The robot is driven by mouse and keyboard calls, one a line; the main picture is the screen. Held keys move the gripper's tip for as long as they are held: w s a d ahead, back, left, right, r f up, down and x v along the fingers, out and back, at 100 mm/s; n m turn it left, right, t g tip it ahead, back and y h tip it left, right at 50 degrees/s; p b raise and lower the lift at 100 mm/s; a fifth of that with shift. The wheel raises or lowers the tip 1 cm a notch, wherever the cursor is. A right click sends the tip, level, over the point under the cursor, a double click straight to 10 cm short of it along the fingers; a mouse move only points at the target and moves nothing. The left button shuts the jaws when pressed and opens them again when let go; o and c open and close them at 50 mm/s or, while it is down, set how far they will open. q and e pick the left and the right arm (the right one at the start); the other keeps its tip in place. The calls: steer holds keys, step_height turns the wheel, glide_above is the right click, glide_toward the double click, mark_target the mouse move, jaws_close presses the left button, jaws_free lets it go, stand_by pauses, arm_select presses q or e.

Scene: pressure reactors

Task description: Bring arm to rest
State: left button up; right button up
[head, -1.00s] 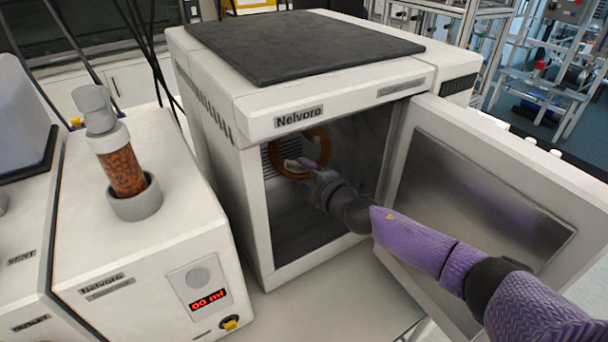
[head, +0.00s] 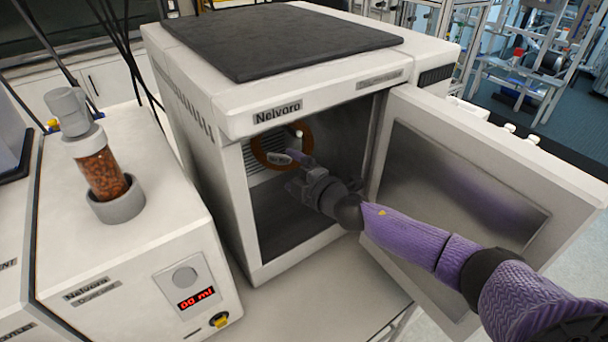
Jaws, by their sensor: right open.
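My right arm, in purple sleeving, comes in from the lower right of the head view. It reaches past the open door (head: 465,185) into the opening of the white Nelvoro cabinet (head: 215,185). My right gripper (head: 287,178) is dark grey and open, just inside the opening. An orange-brown ring (head: 262,158) stands against the back of the chamber, behind the gripper. A small pale-ended part shows in front of the ring. I cannot tell whether the gripper touches anything there. My left gripper is not in view.
A white dosing unit (head: 140,255) with a filled clear cylinder (head: 103,175) and a red display stands at the left. The open door stands close to the right of my arm. A bare strip of bench (head: 310,295) lies in front of the cabinet.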

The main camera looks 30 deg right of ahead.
steer(key=v, duration=0.8)
steer(key=shift+s+p, duration=0.15)
steer(key=shift+p, duration=0.25)
steer(key=s+a+f+m+g+h, duration=0.1)
steer(key=s+a+f+m+g, duration=0.3)
steer(key=s, duration=0.4)
steer(key=s+a+f+m+g+h, duration=0.1)
steer(key=s+a+f+m+g, duration=0.15)
steer(key=s+m+g, duration=0.4)
steer(key=s+a+f+m+g+h, duration=0.1)
steer(key=s+a+f+m+g, duration=0.15)
steer(key=s+m, duration=0.55)
steer(key=s+f+n+g+b, duration=0.1)
steer(key=s+f+b, duration=0.15)
steer(key=f, duration=1.05)
steer(key=s+f+n+b, duration=0.2)
steer(key=f+b, duration=0.2)
steer(key=f, duration=0.9)
steer(key=s+d+f+g+b, duration=0.1)
steer(key=s+f+b, duration=0.3)
steer(key=s+f, duration=0.9)
steer(key=shift+d+f, duration=0.65)
steer(key=shift+d, duration=0.25)
